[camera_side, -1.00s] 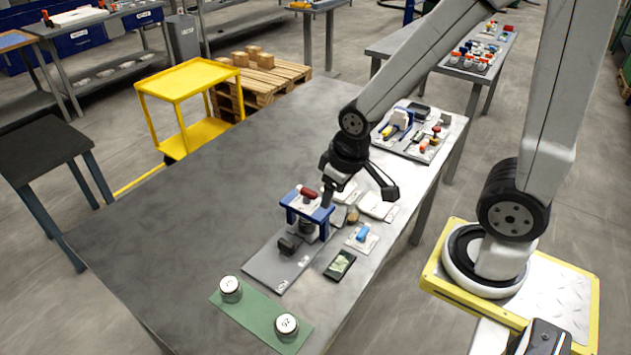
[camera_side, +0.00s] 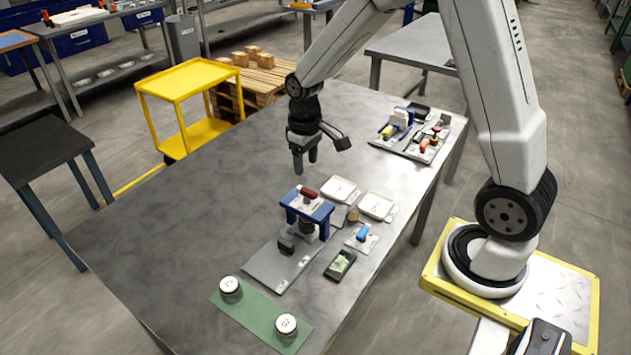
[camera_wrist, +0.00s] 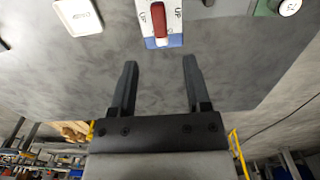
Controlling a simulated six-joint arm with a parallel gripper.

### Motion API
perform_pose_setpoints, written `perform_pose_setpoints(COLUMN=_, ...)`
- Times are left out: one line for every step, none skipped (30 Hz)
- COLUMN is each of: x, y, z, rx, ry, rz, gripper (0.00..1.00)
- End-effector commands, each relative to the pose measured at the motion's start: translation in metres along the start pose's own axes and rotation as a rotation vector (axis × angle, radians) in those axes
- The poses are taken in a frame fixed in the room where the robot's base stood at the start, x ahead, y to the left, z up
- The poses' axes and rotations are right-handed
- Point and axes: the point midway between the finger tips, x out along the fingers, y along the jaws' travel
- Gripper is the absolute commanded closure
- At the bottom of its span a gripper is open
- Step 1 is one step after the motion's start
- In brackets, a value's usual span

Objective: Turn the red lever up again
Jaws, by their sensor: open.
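The red lever (camera_side: 308,193) sits on top of the small blue-and-white press (camera_side: 318,211) on the grey table. In the wrist view the red lever (camera_wrist: 159,22) lies along a white plate marked UP, near the top edge of the picture. I cannot tell for sure which way the lever is turned. My gripper (camera_side: 305,165) is above the table, beyond the press in the side view, and apart from the lever. In the wrist view my gripper (camera_wrist: 161,66) is open and empty, with its two fingers pointing toward the press.
Two white trays (camera_side: 341,189) (camera_side: 378,206) and a blue-handled item (camera_side: 362,234) stand right of the press. A dark device (camera_side: 340,264) lies in front. A green mat (camera_side: 257,316) holds two round weights. The table's left side is clear.

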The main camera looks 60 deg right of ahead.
Motion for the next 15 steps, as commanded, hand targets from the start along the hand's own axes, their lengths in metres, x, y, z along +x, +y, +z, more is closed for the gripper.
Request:
perform_pose_setpoints(x=0.0, y=0.001, z=-0.001, rx=0.0, ry=-0.001, rz=0.0, gripper=0.38)
perform_pose_setpoints(x=0.0, y=0.001, z=-0.001, rx=0.0, ry=-0.001, rz=0.0, gripper=0.38)
perform_pose_setpoints(x=0.0, y=0.001, z=-0.001, rx=0.0, ry=-0.001, rz=0.0, gripper=0.38)
perform_pose_setpoints(x=0.0, y=0.0, z=0.0, rx=0.0, ry=-0.001, rz=0.0, gripper=0.38)
perform_pose_setpoints(x=0.001, y=0.0, z=0.0, rx=0.0, ry=-0.001, rz=0.0, gripper=0.38)
perform_pose_setpoints(x=0.001, y=0.0, z=0.0, rx=0.0, ry=-0.001, rz=0.0, gripper=0.38)
perform_pose_setpoints(x=0.002, y=0.0, z=0.0, rx=0.0, ry=-0.002, rz=0.0, gripper=0.38)
perform_pose_setpoints(x=0.003, y=0.0, z=0.0, rx=0.0, ry=-0.002, rz=0.0, gripper=0.38)
perform_pose_setpoints(x=0.005, y=0.0, z=0.0, rx=0.0, ry=-0.002, rz=0.0, gripper=0.38)
perform_pose_setpoints(x=0.006, y=0.0, z=0.0, rx=0.0, ry=-0.003, rz=-0.001, gripper=0.38)
perform_pose_setpoints(x=0.008, y=0.0, z=0.0, rx=0.0, ry=-0.003, rz=-0.001, gripper=0.38)
perform_pose_setpoints(x=0.011, y=0.0, z=0.0, rx=0.0, ry=-0.003, rz=-0.001, gripper=0.38)
perform_pose_setpoints(x=0.013, y=0.0, z=0.0, rx=0.0, ry=-0.003, rz=-0.001, gripper=0.38)
perform_pose_setpoints(x=0.016, y=0.0, z=0.0, rx=0.0, ry=-0.003, rz=-0.001, gripper=0.38)
perform_pose_setpoints(x=0.019, y=0.0, z=0.0, rx=0.0, ry=-0.004, rz=-0.001, gripper=0.38)
